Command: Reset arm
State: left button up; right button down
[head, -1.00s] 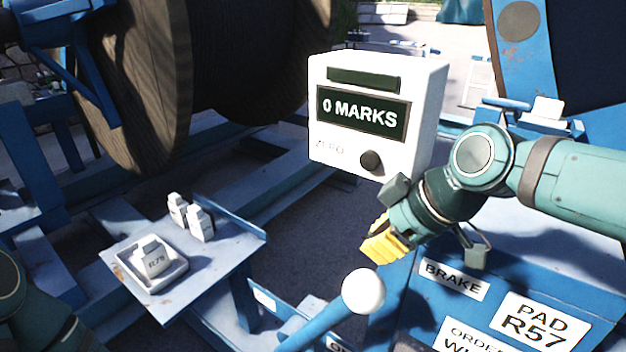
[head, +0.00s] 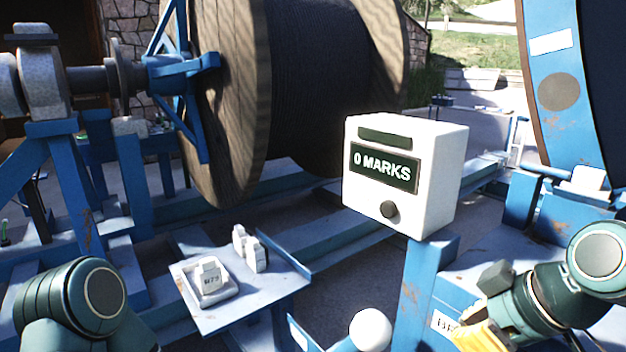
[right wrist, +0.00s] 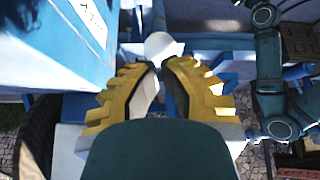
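My right gripper (head: 462,338) is at the lower right of the head view, with its yellow fingers partly cut off by the bottom edge. In the right wrist view its two yellow fingers (right wrist: 160,72) stand apart with nothing between them. The white ball knob (head: 370,330) of a lever is left of the gripper; it also shows beyond the fingertips in the right wrist view (right wrist: 161,46). My left arm shows at the lower left, but its gripper is out of view. The white counter box (head: 440,178) reads "0 MARKS".
A blue-white shelf (head: 275,290) holds a tray (head: 212,292) with a tagged white block and small white blocks (head: 250,250). A large wooden cable reel (head: 225,100) stands behind. A blue post (head: 425,270) and a blue-framed reel (head: 560,130) are on the right.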

jog(key=w+a+f+m+g, duration=0.1)
jog(key=w+a+f+m, duration=0.15)
jog(key=f, duration=0.85)
jog(key=w+a+f+m+g, duration=0.1)
jog(key=w+a+f+m, duration=0.2)
jog(key=f, duration=0.8)
jog(key=s+a+f+m, duration=0.1)
jog(key=s+f+m, duration=0.1)
jog(key=f, duration=0.5)
jog(key=s+a+f+m+g, duration=0.1)
jog(key=s+a+f, duration=0.1)
jog(key=s+f, duration=0.2)
jog(key=s+a+f+m, duration=0.2)
jog(key=s+f, duration=0.1)
jog(key=f, duration=0.7)
jog(key=shift+m+g+h, duration=0.3)
jog(key=shift+m, duration=0.05)
jog(key=shift+f, duration=0.1)
